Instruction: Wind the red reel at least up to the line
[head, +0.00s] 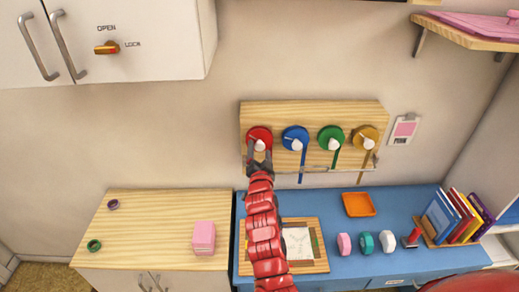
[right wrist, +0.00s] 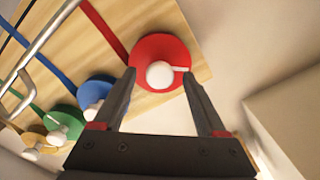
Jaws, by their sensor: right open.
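The red reel (head: 254,132) is leftmost of the reels on the wooden board (head: 312,109) on the wall. It has a white knob (head: 260,145). In the right wrist view the red reel (right wrist: 176,48) faces me, and a red band (right wrist: 106,30) runs from it across the board. My right gripper (head: 259,160) is just in front of the red reel. In the right wrist view its fingers (right wrist: 160,88) are open and empty, with the white knob (right wrist: 159,74) showing between the tips; I cannot tell whether they touch it. The line is not clearly visible. My left gripper is not in view.
Blue (head: 294,135), green (head: 331,135) and yellow (head: 367,134) reels with hanging bands are to the right. A metal rail (head: 318,169) crosses low before the board. Below, the blue desk (head: 310,201) holds an orange tray (head: 358,205), rolls and books.

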